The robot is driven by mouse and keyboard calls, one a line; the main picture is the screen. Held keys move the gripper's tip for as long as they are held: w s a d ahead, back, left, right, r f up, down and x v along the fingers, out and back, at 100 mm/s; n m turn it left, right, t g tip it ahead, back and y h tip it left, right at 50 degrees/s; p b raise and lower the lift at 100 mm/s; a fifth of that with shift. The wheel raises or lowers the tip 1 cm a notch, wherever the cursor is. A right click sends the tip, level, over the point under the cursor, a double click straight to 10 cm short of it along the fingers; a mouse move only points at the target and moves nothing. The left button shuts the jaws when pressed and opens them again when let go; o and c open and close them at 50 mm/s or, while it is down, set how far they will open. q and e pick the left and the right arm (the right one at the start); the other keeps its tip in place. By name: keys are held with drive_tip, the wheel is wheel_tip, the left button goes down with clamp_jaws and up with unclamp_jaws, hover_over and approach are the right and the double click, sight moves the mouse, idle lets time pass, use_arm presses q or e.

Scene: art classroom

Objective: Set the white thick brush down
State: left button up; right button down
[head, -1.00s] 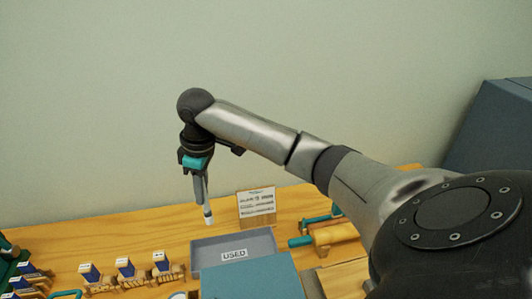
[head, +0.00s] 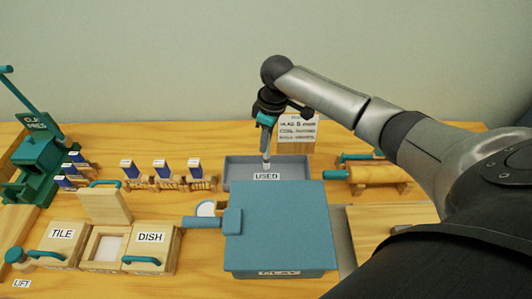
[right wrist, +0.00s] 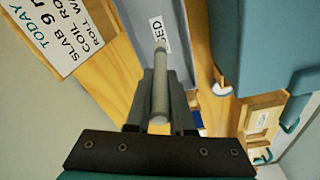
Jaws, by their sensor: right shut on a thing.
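My right gripper (head: 266,144) is shut on the white thick brush (head: 266,163), which hangs nearly upright below it. The brush's lower end overlaps the grey tray labelled USED (head: 236,172) in the head view; I cannot tell whether it touches the tray floor. In the right wrist view the brush (right wrist: 160,88) is a pale rod between the fingers, pointing toward the tray (right wrist: 182,47) and its label. My left gripper is not in view.
A large blue box (head: 275,225) stands in front of the tray. A sign (head: 297,132) stands behind it. A wooden roller (head: 375,175) lies to the right. Blocks on wooden stands (head: 162,172) are to the left, beyond a short gap. TILE and DISH boxes (head: 150,240) sit front left.

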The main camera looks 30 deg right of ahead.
sight(266, 153)
drive_tip(key=shift+f+b, duration=0.4)
drive_tip(key=shift+f, duration=1.9)
drive_tip(key=shift+f, duration=0.15)
drive_tip(key=c, duration=0.8)
unclamp_jaws()
drive_tip(key=r, duration=0.4)
drive_tip(key=r+p, duration=0.1)
drive_tip(key=r, duration=0.3)
drive_tip(key=s+r+p, duration=0.1)
drive_tip(key=r, duration=0.3)
drive_tip(key=shift+s+d+r, duration=0.1)
drive_tip(key=shift+d, duration=0.3)
drive_tip(key=shift+r, duration=0.1)
